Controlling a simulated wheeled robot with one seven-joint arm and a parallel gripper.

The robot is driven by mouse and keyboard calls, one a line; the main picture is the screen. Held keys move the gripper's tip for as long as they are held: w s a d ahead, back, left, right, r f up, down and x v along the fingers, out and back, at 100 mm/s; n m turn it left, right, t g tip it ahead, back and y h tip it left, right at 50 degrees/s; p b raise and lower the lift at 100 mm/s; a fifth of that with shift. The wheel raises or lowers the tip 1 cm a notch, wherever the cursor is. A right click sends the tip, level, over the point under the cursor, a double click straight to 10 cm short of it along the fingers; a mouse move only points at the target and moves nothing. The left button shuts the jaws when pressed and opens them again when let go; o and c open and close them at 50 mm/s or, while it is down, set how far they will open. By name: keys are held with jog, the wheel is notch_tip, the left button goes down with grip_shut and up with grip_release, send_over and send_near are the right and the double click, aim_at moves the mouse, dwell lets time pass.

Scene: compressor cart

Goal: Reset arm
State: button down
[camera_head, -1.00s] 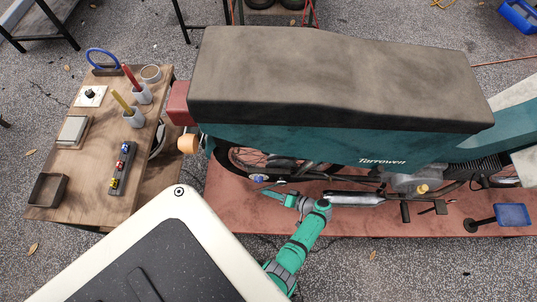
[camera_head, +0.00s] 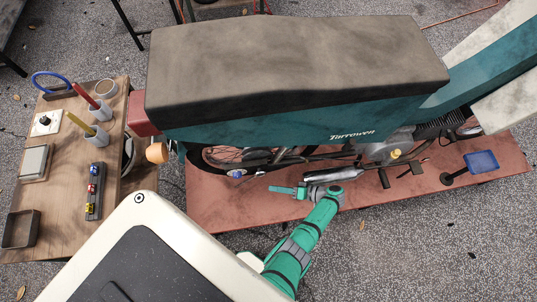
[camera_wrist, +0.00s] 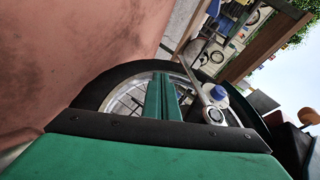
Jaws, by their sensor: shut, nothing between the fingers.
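My gripper (camera_head: 284,190) is shut and empty. It points left beside the rear wheel of a teal motorbike with a long dark seat (camera_head: 290,65). My green arm reaches up to it from the bottom of the head view. In the wrist view my two green fingers (camera_wrist: 162,98) lie together in front of the spoked wheel (camera_wrist: 125,98). A blue-capped part (camera_wrist: 219,96) sits at the wheel's hub, right of the fingers; it also shows in the head view (camera_head: 237,173). I cannot tell the exact gap between fingers and wheel.
The bike stands on a reddish platform (camera_head: 225,213). A wooden cart (camera_head: 62,180) at left carries cups with red and yellow handles, a rack of coloured pieces (camera_head: 95,192) and a dark open box (camera_head: 20,229). A blue pedal-like pad (camera_head: 481,161) stands at right. Speckled floor is free at lower right.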

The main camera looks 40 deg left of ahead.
jog(key=shift+d+r, duration=0.15)
jog(key=shift+d, duration=0.15)
dwell(0.4)
jog(key=s+d+f+m+t+h, duration=0.1)
jog(key=s+f, duration=0.2)
jog(key=s+d+f+m+t+h, duration=0.1)
jog(key=s+f+t+h, duration=0.1)
jog(key=s+f, duration=0.1)
jog(key=s+d+f+m+t+h, duration=0.1)
jog(key=s+f+m+h, duration=0.1)
jog(key=s+f, duration=0.1)
jog(key=shift+d+f+t, duration=0.4)
jog(key=shift+f, duration=0.3)
jog(key=s+d+r+m+t+h, duration=0.3)
jog(key=s+d+r+t+h, duration=0.15)
jog(key=d, duration=0.25)
jog(key=s+d+r+t+h, duration=0.1)
jog(key=d+r+t, duration=0.1)
jog(key=r, duration=1.2)
jog(key=s+d+r+m+t+h, duration=0.1)
jog(key=r+t, duration=0.4)
jog(key=r, duration=0.9)
jog(key=s+d+r+t+h, duration=0.1)
jog(key=r+t, duration=0.3)
jog(key=r, duration=1)
jog(key=shift+s+d+r+m, duration=0.3)
jog(key=shift+s+d+r, duration=0.15)
jog(key=shift+d, duration=0.45)
